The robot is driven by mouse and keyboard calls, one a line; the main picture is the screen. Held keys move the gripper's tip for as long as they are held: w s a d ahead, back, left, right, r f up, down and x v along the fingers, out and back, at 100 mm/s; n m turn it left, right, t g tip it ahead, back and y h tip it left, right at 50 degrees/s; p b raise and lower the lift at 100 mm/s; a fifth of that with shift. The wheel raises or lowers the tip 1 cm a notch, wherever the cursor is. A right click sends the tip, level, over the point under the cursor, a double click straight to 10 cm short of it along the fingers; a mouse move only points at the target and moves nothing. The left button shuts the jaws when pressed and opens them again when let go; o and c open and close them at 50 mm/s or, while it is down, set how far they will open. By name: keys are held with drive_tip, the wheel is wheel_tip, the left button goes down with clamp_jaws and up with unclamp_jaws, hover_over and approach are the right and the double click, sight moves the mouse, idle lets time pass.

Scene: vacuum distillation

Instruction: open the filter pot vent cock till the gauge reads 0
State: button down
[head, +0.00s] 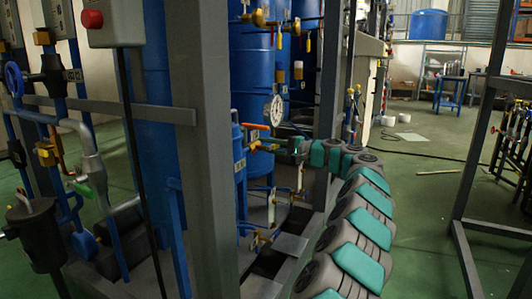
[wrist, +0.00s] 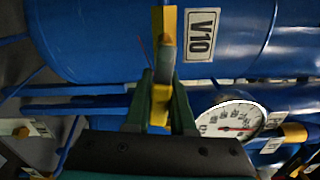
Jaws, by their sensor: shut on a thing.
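My gripper (head: 297,147) reaches in from the right toward brass valve fittings (head: 266,147) beside the blue vessels in the head view. In the wrist view, my gripper (wrist: 163,90) has its teal fingers closed around a yellow cock handle (wrist: 160,106), which lies between them. A grey part and a yellow bar continue beyond the fingertips. A white round gauge (wrist: 230,120) with a red needle is just right of the fingers; its numbers are too small to read.
A blue vessel (wrist: 100,40) with a "V10" label (wrist: 202,35) is close behind the handle. A grey frame post (head: 205,150) stands left of my arm. An orange handle (head: 256,127) is near my gripper. Open green floor (head: 430,220) lies to the right.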

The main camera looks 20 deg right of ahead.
sight(276, 146)
drive_tip(key=shift+r+n, duration=0.15)
drive_tip(key=shift+n, duration=0.25)
drive_tip(key=c, duration=0.8)
unclamp_jaws()
drive_tip(key=shift+o, duration=0.2)
drive_tip(key=shift+s, duration=0.1)
drive_tip(key=v, duration=0.7)
drive_tip(key=shift+s+d, duration=0.2)
drive_tip(key=shift+s, duration=0.05)
drive_tip(key=shift+d, duration=0.1)
